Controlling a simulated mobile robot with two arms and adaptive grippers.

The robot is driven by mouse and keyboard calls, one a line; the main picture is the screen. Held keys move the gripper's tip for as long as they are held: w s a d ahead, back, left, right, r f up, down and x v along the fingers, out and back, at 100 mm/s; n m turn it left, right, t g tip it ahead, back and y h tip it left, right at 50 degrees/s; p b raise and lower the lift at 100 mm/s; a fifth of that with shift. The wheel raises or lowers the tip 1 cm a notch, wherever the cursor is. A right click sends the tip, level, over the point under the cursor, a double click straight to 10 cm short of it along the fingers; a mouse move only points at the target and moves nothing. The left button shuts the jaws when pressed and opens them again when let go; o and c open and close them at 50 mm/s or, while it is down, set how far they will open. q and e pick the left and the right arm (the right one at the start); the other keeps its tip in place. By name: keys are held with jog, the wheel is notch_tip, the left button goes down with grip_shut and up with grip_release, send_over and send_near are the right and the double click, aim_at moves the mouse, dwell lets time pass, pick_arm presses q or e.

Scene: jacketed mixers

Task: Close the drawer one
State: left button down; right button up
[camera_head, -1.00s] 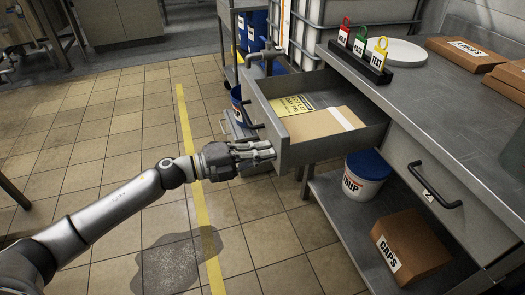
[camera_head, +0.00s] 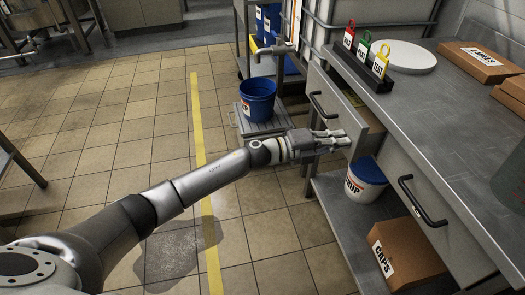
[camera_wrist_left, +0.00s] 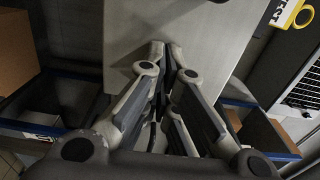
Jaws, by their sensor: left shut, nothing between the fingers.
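Drawer one (camera_head: 335,101) is the grey drawer at the left end of the steel bench. It stands partly out, with a narrow strip of its inside showing. Its black handle (camera_head: 318,106) is on the front, up and left of my gripper. My left gripper (camera_head: 342,138) is shut and empty, with its fingertips at the lower part of the drawer front. In the left wrist view the shut fingers (camera_wrist_left: 167,52) point at a plain grey panel (camera_wrist_left: 205,25); whether they touch it is hard to tell. My right gripper is out of view.
A second drawer (camera_head: 410,180) with a black handle sits to the right. Below are a white tub with a blue lid (camera_head: 362,184) and a caps box (camera_head: 405,255). A blue bucket (camera_head: 258,98) stands behind my gripper.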

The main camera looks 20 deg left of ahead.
pick_arm(q)
jog(key=b+x, duration=0.1)
jog(key=x, duration=0.6)
jog(key=shift+w+d, duration=0.2)
jog(key=shift+d, duration=0.05)
jog(key=shift+r, duration=0.15)
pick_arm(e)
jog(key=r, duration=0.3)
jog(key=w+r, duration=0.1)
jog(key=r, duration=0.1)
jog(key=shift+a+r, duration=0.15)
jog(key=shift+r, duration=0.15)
pick_arm(q)
jog(key=shift+r, duration=0.15)
